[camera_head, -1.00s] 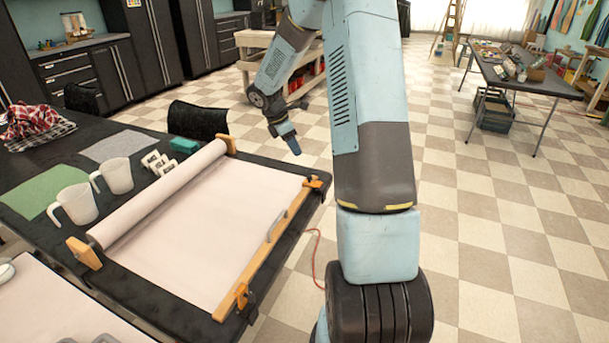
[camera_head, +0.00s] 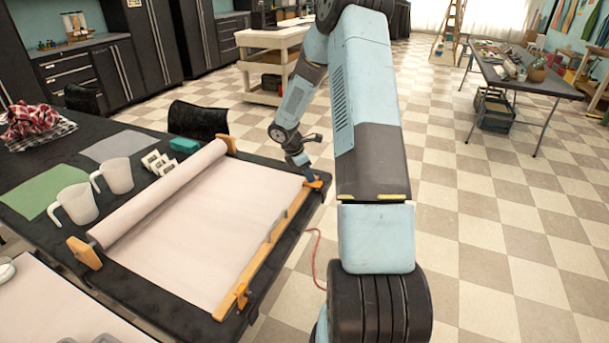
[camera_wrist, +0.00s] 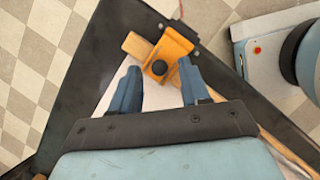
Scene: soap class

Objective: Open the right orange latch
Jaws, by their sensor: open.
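An orange latch (camera_wrist: 172,55) with a dark round knob sits at the table corner, at one end of the wooden bar. It also shows in the head view (camera_head: 314,183), partly hidden by my gripper. My gripper (camera_wrist: 158,82) has its two blue fingers apart, with the latch just beyond and between their tips. I cannot tell whether the fingers touch it. In the head view my gripper (camera_head: 305,172) is low over this far end of the bar. A second orange latch (camera_head: 243,295) is at the near end of the wooden bar (camera_head: 275,238).
A paper roll (camera_head: 165,190) spreads pale paper (camera_head: 215,225) across the black table (camera_head: 120,295). Two white mugs (camera_head: 116,175) (camera_head: 75,203), small white blocks (camera_head: 158,162) and a teal block (camera_head: 184,145) stand left of the roll. Checkered floor lies open to the right.

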